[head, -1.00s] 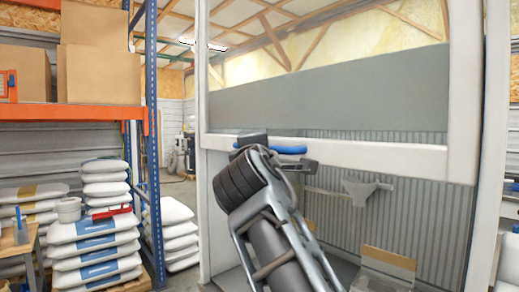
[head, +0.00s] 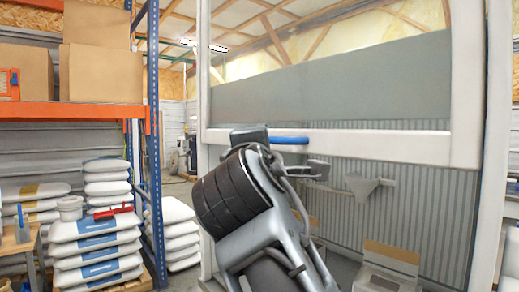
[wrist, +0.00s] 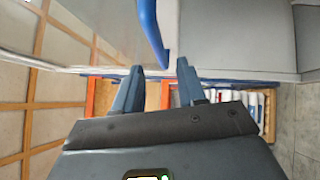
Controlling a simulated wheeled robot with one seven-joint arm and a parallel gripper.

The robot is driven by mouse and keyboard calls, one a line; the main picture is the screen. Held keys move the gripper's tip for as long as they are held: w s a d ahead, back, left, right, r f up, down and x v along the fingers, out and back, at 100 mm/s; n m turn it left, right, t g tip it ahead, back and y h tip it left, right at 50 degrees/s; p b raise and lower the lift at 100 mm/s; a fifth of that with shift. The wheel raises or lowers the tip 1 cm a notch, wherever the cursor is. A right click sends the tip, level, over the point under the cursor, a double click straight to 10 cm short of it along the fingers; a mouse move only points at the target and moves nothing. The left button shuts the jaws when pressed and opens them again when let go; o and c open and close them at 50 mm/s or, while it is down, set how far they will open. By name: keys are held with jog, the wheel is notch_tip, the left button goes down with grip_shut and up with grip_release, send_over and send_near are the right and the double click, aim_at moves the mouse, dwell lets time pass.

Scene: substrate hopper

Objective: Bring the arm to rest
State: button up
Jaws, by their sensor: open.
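My gripper (wrist: 160,70) is open in the wrist view, its two dark blue-grey fingers apart with nothing between them. A blue handle (wrist: 150,28) shows just beyond the fingertips and looks clear of them. In the head view the blue handle (head: 290,140) sits on a white horizontal bar (head: 390,146) below a grey panel. My arm rises from the bottom centre with its dark wrist end near the left part of this bar. The fingers are hard to make out there, and my arm hides part of the opening below.
A blue shelf post (head: 153,140) and orange beam (head: 70,111) stand at left, with cardboard boxes (head: 100,60) above. Stacked white bags (head: 95,250) lie below. A white frame post (head: 466,130) stands at right. A small box (head: 390,258) sits behind the bar, low right.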

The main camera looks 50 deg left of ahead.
dwell(0.6)
jog(key=d+f+m+h, duration=0.2)
jog(key=d+f+m, duration=0.4)
jog(key=d+f, duration=0.7)
jog(key=d+f+m+h, duration=0.1)
jog(key=d+f+m, duration=0.6)
jog(key=f, duration=1)
jog(key=s+d+f+m+t+h, duration=0.1)
jog(key=s+d+f+m+h, duration=0.25)
jog(key=d, duration=0.65)
jog(key=s+d+f+m+t+h, duration=0.1)
jog(key=s+d+f+m, duration=0.2)
jog(key=s+d+f, duration=0.5)
jog(key=s+d+r+m+h, duration=0.2)
jog(key=s+d+m+h, duration=0.1)
jog(key=s+d, duration=0.7)
jog(key=s+d+r+m+h, duration=0.2)
jog(key=s+d+m, duration=0.4)
jog(key=s+d, duration=0.5)
jog(key=shift+d+g+h, duration=0.4)
jog(key=shift+d+h, duration=0.35)
jog(key=shift+d, duration=0.2)
